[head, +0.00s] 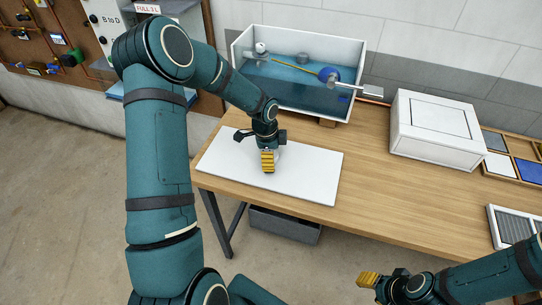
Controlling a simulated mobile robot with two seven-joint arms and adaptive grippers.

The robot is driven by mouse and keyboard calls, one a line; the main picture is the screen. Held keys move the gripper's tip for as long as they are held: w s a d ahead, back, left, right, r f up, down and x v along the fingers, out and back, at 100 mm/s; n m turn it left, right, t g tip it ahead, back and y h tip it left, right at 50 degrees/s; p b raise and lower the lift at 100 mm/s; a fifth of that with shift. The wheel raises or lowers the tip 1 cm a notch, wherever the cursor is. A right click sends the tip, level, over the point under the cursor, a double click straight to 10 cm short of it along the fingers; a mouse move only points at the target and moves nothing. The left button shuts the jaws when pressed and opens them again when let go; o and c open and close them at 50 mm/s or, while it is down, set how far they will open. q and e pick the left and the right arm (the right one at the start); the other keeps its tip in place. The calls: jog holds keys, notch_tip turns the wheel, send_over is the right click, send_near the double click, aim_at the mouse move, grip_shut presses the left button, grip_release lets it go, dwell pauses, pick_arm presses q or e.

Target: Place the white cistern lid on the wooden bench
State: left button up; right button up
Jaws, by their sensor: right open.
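The white cistern lid (312,176) is a flat rectangular panel. It appears level over the left end of the wooden bench (372,195), close to the front edge; I cannot tell for sure whether it rests fully on the top. My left gripper (268,161) points down at the middle of the lid, its yellow fingertip pad at the lid's surface. A small pale part beside it is mostly hidden, so its hold is unclear. My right gripper (369,280) is open and empty, low in front of the bench. The open cistern (296,104), with blue water and a float, stands behind the lid.
A white box (437,129) stands at the back right of the bench. A tray of coloured tiles (528,170) and a grey grille (514,228) lie farther right. The bench middle is clear. A grey bin (285,225) sits under the bench.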

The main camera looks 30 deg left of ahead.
pick_arm(q)
jog(key=shift+r, duration=0.25)
notch_tip(320, 180, up, 12)
jog(key=a+p, duration=0.1)
jog(key=p, duration=0.1)
jog(key=shift+s+a+p, duration=0.15)
jog(key=shift+s+p, duration=0.15)
jog(key=shift+f, duration=0.15)
